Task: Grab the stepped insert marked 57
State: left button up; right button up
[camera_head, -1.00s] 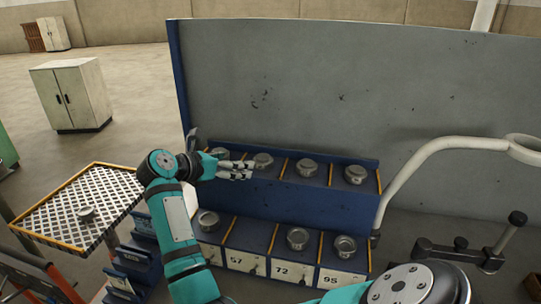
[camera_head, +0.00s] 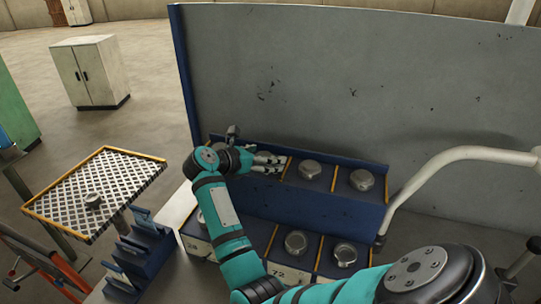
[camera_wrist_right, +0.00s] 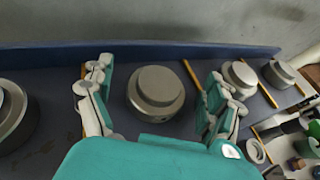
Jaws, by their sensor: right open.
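My right gripper (camera_head: 268,163) is over the upper shelf of the blue rack, at the second insert from the left, which it mostly hides in the head view. In the right wrist view my right gripper (camera_wrist_right: 160,105) is open, with one finger either side of a grey stepped round insert (camera_wrist_right: 157,90). The insert stands upright on the dark shelf, and I see gaps between it and both fingers. No number is readable on it. The 57 label on the lower front is hidden behind my arm now. My left gripper is not in view.
Further upper-shelf inserts (camera_head: 312,168) (camera_head: 362,180) stand right of the gripper, parted by yellow strips. Lower-row inserts (camera_head: 296,243) (camera_head: 345,253) sit above the labels. A tall grey panel (camera_head: 330,80) rises behind. A perforated tray (camera_head: 130,170) holds one insert (camera_head: 92,200).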

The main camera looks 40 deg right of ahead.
jog(key=shift+a, duration=0.25)
jog(key=shift+w+a+r, duration=0.1)
jog(key=shift+a, duration=0.25)
jog(key=shift+c, duration=1)
jog(key=shift+a+r, duration=0.15)
jog(key=c, duration=0.7)
jog(key=shift+c, duration=1.1)
jog(key=c, duration=0.4)
grip_shut()
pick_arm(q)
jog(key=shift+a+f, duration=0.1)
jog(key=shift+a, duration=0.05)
